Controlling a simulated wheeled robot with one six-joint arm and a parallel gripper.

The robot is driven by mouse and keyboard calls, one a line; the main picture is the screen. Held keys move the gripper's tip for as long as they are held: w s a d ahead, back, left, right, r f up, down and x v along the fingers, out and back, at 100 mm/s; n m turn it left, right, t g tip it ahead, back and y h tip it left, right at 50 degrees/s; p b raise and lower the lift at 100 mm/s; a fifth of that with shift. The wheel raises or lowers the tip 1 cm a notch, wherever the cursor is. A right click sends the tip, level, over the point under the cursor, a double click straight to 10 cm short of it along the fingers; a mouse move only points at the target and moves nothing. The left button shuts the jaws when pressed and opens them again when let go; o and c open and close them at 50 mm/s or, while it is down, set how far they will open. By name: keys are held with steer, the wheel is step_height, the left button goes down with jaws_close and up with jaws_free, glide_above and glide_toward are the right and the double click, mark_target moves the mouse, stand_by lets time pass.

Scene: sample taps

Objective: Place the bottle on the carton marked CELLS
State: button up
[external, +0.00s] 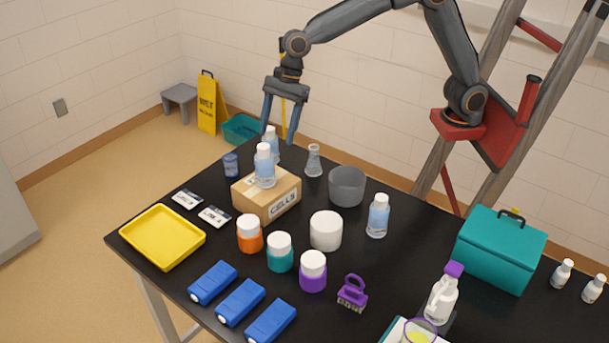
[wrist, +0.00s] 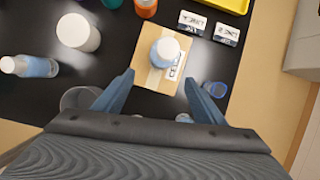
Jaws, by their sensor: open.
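The cardboard carton (external: 283,203) marked CELLS sits on the black table, and it also shows in the wrist view (wrist: 151,81). A bottle with a white cap and pale blue body (external: 264,168) stands upright on the carton; it shows from above in the wrist view (wrist: 165,52). My gripper (external: 280,128) is open, empty and pointing down, above and behind the carton, apart from the bottle. In the wrist view the fingertips (wrist: 159,78) are spread to either side of the carton's near part. A similar bottle (external: 271,141) stands behind the carton, and another (external: 377,216) to the right.
A grey tub (external: 347,186), glass flask (external: 313,160) and blue cup (external: 230,164) stand around the carton. Several lidded jars, such as the orange one (external: 250,235), stand in front. A yellow tray (external: 163,237) is at left and a teal box (external: 499,250) at right.

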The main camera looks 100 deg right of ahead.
steer(key=s+d+f+n+h, duration=0.1)
steer(key=s+d+f+n, duration=0.3)
steer(key=s+n, duration=0.4)
steer(key=s+d+f+n+g+h, duration=0.1)
steer(key=s+d+f+n, duration=0.4)
steer(key=s, duration=0.9)
steer(key=s+d+f+n+g+h, duration=0.1)
steer(key=s+d+f+n, duration=0.4)
steer(key=s+n, duration=0.7)
step_height(320, 180, down, 3)
steer(key=shift+d+r+n, duration=0.2)
steer(key=shift+d+n, duration=0.05)
steer(key=shift+n, duration=0.15)
